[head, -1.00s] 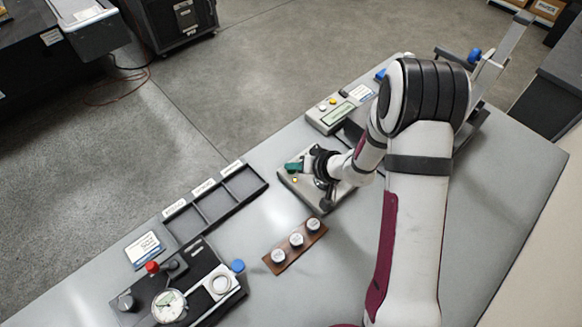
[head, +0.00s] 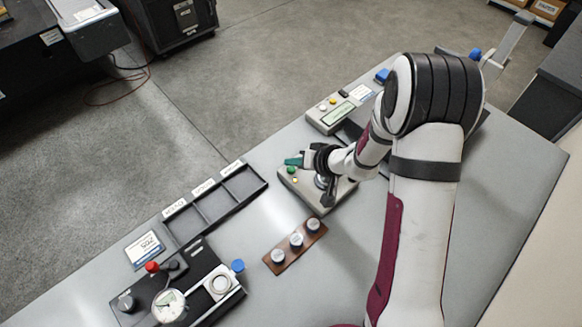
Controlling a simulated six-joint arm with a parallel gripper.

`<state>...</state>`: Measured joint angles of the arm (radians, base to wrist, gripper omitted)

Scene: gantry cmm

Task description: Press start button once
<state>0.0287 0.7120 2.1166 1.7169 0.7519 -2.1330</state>
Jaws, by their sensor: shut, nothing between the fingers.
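The control box (head: 309,198) is a light grey panel near the middle of the table in the head view. On its left part are a green button (head: 291,170) and a yellow button (head: 295,180). I cannot read any start label. My gripper (head: 294,162) is shut and empty, with a teal end just beyond the green button in the picture. The green button shows clear beside it. I cannot tell the height between them. My dark wrist hides the far and right parts of the box.
A wooden block with several silver pieces (head: 296,242) lies in front. A black divided tray (head: 217,205) is to the left. A dial gauge fixture (head: 169,304) stands front left. Another grey box with a display (head: 338,115) is behind. The table's right side is clear.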

